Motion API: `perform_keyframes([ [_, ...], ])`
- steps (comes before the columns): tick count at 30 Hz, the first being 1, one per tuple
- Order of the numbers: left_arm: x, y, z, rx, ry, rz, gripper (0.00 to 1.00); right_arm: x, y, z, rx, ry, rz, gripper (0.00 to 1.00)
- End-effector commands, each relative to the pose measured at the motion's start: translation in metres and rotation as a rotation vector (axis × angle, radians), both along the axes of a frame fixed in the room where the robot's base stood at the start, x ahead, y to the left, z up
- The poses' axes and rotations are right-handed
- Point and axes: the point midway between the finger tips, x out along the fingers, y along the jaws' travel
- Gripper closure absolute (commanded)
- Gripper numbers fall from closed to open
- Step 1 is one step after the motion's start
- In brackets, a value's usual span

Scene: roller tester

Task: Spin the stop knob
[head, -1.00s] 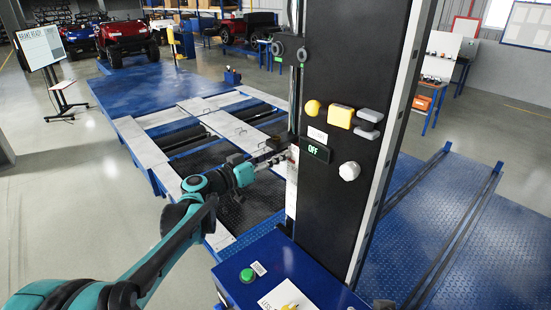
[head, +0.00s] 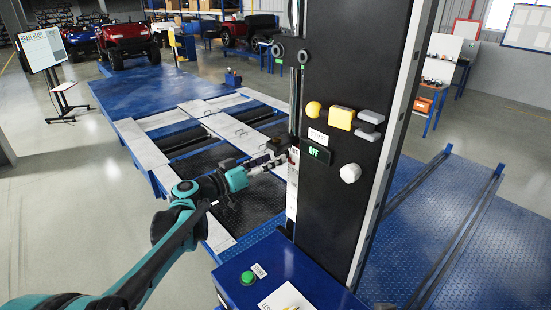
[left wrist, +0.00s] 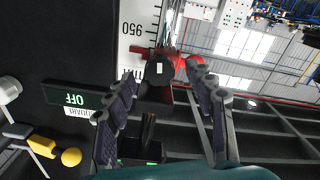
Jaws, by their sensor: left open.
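My left gripper (left wrist: 160,76) is open, with one dark padded finger on each side of the knob. I cannot tell whether either finger touches it. In the head view my left gripper (head: 277,160) reaches the left edge of the tall black column (head: 335,210), largely hiding the knob there. My right gripper is not in view.
The column's face carries an OFF display (head: 316,151), a yellow ball (head: 313,109), a yellow block (head: 341,118) and a white knob (head: 350,173). A blue cabinet (head: 285,260) with a green button (head: 248,278) stands below. Roller beds lie behind my left arm.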

Motion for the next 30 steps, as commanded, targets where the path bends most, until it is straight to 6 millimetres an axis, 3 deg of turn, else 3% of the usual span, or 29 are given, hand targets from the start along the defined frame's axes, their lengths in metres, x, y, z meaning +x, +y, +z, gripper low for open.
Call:
perform_keyframes([
  [6, -0.035, 0.037, 0.000, 0.000, 0.000, 0.005, 0.46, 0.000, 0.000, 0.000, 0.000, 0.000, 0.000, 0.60],
  [12, -0.059, 0.061, 0.000, 0.000, -0.001, 0.004, 0.46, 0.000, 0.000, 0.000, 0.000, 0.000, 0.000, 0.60],
  [18, -0.069, 0.069, 0.000, -0.001, 0.000, 0.001, 0.46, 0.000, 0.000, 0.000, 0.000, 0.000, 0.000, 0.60],
  [30, -0.070, 0.068, -0.002, 0.002, 0.005, 0.000, 0.46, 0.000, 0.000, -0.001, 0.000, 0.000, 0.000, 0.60],
])
